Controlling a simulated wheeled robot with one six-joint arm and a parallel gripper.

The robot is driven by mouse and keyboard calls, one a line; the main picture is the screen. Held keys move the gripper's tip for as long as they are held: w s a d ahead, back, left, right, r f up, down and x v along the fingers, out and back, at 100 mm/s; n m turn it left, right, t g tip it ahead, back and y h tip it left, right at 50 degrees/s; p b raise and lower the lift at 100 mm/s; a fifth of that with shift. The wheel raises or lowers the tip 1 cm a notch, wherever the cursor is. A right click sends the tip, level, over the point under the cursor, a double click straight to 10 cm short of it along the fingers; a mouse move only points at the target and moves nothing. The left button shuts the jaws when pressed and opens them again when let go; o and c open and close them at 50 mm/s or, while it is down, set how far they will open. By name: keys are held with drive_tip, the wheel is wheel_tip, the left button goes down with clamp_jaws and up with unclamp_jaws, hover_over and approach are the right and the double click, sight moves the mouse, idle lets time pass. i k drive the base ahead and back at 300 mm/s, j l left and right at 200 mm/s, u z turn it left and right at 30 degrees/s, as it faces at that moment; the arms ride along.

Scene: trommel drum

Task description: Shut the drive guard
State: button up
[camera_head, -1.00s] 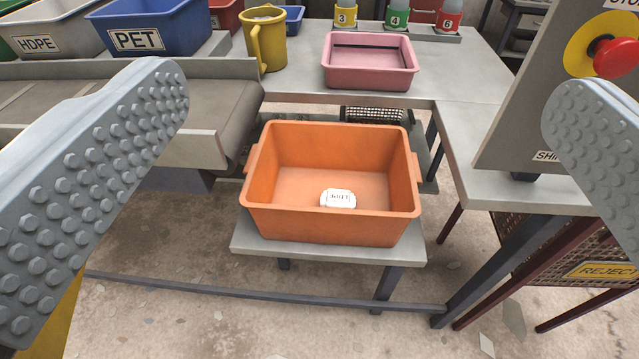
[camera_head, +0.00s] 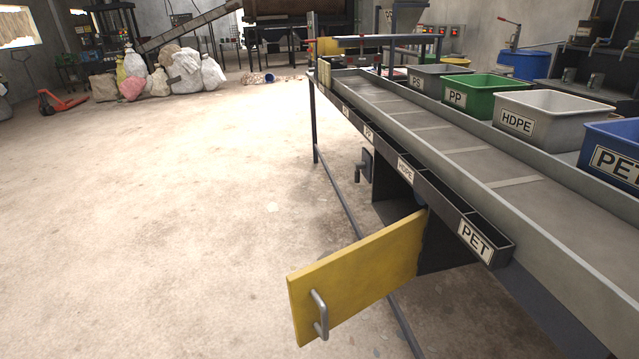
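The drive guard is a yellow panel (camera_head: 362,278) with a grey bar handle (camera_head: 319,314) near its left end. It stands open, swung out from a dark drive housing (camera_head: 450,240) under the sorting conveyor. The housing's opening shows behind the panel, and its inside is mostly hidden in shadow. My gripper is not in this view, so its distance from the guard and its state do not show.
The conveyor (camera_head: 440,125) runs from lower right toward the back, with labelled slots along its edge. Green PP (camera_head: 470,97), grey HDPE (camera_head: 545,120) and blue PET (camera_head: 615,150) bins stand beyond it. Open concrete floor (camera_head: 170,200) lies left. Sacks (camera_head: 180,72) are piled farther back.

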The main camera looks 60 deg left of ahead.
sight(325, 294)
drive_tip(key=u, duration=1.25)
